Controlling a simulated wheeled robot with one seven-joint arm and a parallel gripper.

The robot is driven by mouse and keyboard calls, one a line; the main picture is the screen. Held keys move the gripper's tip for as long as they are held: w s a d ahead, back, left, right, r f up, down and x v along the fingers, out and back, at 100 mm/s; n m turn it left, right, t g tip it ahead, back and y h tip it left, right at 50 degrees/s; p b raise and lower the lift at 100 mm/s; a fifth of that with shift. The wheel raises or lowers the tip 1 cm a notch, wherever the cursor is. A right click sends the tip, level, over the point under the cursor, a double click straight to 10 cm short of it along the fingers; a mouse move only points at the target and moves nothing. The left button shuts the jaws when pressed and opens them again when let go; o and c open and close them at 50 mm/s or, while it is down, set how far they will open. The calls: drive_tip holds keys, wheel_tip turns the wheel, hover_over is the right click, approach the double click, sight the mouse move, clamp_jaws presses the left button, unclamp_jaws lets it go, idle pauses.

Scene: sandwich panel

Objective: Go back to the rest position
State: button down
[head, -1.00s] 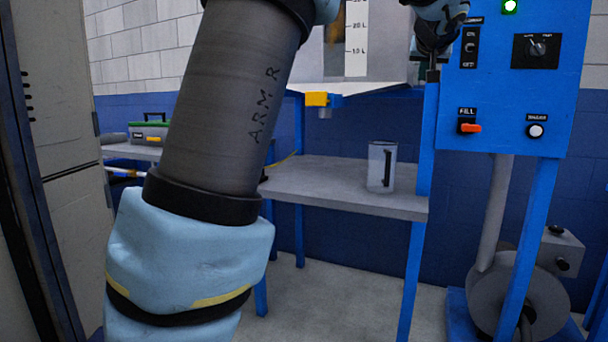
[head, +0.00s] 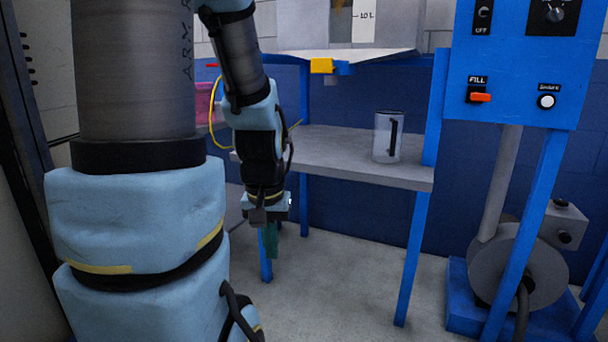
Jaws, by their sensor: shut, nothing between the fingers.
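My gripper (head: 270,242) hangs pointing down at the end of my arm, left of the grey shelf and lower than its top. Its greenish fingers look closed together, with nothing held between them. My arm's large links fill the left side of the head view. A clear jug (head: 388,137) with a dark handle stands upright on the grey shelf (head: 330,150), apart from my gripper.
A blue control panel (head: 515,60) with an orange FILL switch (head: 480,97) stands at the right, above a grey motor (head: 520,270). A yellow valve (head: 321,66) sits under the tank. Blue legs (head: 410,270) hold the shelf. The floor (head: 330,300) in front is clear.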

wheel_tip(320, 180, up, 25)
drive_tip(key=p, duration=2.5)
drive_tip(key=shift+s+a, duration=0.15)
drive_tip(key=shift+s, duration=0.2)
